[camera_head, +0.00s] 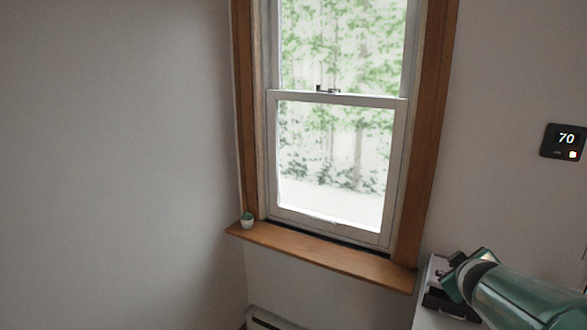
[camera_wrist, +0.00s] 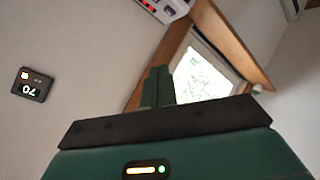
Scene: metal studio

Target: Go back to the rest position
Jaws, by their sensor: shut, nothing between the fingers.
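My gripper (camera_wrist: 158,72) shows in the wrist view as two green fingers side by side, shut and empty. They stick up beyond a dark bar and the green gripper body. The wrist view is turned over, so the room appears upside down. In the head view, part of my green arm (camera_head: 520,298) reaches in from the lower right corner. I cannot clearly make out the fingers in that view.
A thermostat (camera_head: 565,142) reading 70 hangs on the right wall. A white surface (camera_head: 428,318) with dark items lies beside my arm. A baseboard heater (camera_head: 272,320) is below.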

